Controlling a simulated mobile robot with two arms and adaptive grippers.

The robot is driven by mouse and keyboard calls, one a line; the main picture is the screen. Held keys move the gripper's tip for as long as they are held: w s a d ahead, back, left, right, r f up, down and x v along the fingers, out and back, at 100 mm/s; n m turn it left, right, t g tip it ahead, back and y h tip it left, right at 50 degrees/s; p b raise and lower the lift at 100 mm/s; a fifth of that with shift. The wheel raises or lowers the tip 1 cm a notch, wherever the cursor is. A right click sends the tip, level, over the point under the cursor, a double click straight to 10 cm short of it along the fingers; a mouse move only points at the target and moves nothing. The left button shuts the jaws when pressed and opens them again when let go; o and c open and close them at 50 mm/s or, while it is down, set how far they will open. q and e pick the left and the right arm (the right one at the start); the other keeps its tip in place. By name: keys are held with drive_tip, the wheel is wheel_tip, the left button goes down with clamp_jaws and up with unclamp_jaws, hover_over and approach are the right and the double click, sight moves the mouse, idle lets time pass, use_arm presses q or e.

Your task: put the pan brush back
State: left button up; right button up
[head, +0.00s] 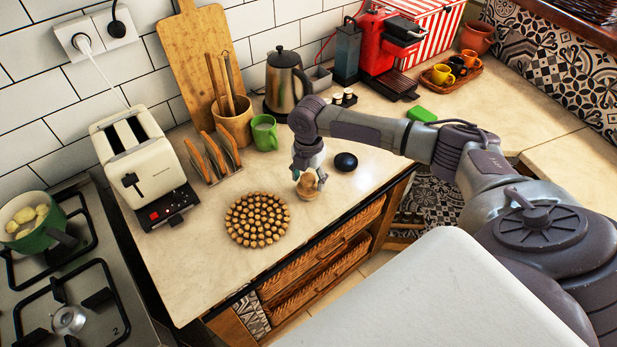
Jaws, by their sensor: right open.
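A small tan object, apparently the pan brush (307,185), stands on the counter near its front edge. My right gripper (309,172) is directly above it, pointing down, with its fingers around or just over the top of the brush. The gripper is open; whether the fingers touch the brush is too small to tell. Part of the brush's top is hidden by the gripper. My left gripper is not in view.
A round wooden-bead trivet (258,220) lies left of the brush, and a dark round object (346,161) to its right. A green mug (264,133), toast rack (212,158), toaster (144,165) and kettle (287,85) stand behind. A green block (421,114) lies farther right.

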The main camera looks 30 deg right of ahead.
sight(308, 176)
wheel_tip(308, 176, up, 11)
drive_tip(key=b, duration=0.2)
drive_tip(key=shift+b, duration=0.3)
drive_tip(key=shift+r, duration=0.65)
